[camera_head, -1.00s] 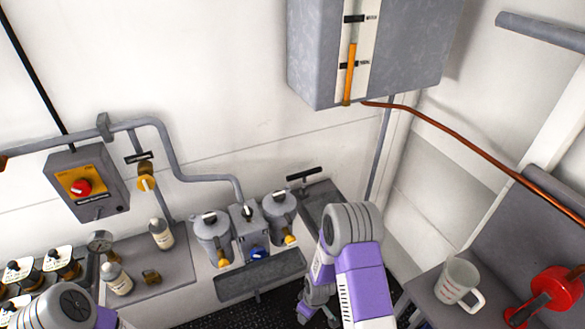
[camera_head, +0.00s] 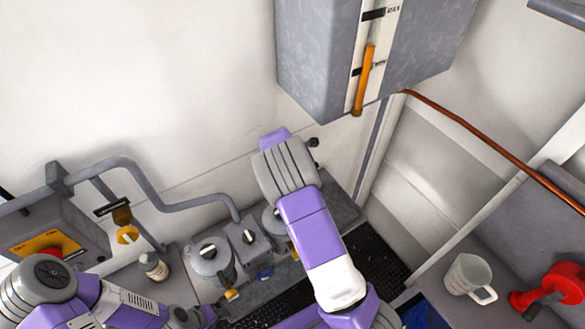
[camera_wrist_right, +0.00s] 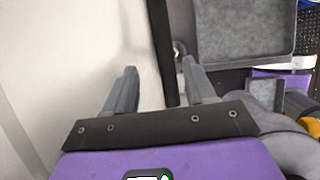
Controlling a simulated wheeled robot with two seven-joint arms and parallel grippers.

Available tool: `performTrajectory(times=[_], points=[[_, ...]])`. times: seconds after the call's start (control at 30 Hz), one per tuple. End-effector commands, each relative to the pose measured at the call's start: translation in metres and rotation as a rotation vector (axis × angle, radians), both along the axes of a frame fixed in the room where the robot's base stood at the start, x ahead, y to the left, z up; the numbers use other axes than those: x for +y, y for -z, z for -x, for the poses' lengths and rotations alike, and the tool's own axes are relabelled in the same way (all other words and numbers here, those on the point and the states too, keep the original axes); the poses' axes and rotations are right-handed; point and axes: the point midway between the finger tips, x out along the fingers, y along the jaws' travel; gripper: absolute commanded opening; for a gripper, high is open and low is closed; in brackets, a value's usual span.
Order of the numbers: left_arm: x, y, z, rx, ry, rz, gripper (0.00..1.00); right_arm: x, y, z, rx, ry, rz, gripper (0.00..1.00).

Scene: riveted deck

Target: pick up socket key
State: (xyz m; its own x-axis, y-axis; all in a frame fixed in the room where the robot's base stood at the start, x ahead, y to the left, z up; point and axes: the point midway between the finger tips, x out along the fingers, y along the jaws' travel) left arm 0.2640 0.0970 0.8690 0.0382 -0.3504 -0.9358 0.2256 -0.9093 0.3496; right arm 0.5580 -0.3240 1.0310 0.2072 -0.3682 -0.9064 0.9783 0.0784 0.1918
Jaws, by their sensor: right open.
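The socket key (camera_wrist_right: 161,45) shows in the right wrist view as a long dark bar with a small round grey part beside it. My right gripper (camera_wrist_right: 160,66) is open, one finger on each side of the bar's line. I cannot tell whether either finger touches it. In the head view my right arm hides the right fingers and most of the key; a small dark end (camera_head: 313,142) beside the wrist may be the key's handle. My left arm is at the lower left, and its fingers are not clearly seen.
A grey tray (camera_head: 341,209) lies right of the capped canisters (camera_head: 211,262). A wall cabinet (camera_head: 318,60) hangs above. The white wall is close to the right gripper.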

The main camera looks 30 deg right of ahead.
Motion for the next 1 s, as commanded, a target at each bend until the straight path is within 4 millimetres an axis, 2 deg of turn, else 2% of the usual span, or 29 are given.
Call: performTrajectory(times=[0.5,0.8,0.87,1.0], points=[[0.0,-0.008,0.0,0.001,-0.001,0.0,0.53,-0.029,0.059,-0.012,0.002,0.002,0.0,0.55],[0.0,-0.008,0.0,0.0,0.0,0.0,0.53,-0.031,0.064,-0.013,0.001,0.001,-0.001,0.55],[0.0,-0.008,0.0,0.0,0.0,0.0,0.53,-0.031,0.064,-0.013,0.001,0.001,-0.001,0.49],[0.0,-0.008,0.0,0.0,0.0,0.0,0.53,-0.031,0.064,-0.013,0.001,0.001,-0.001,0.27]])
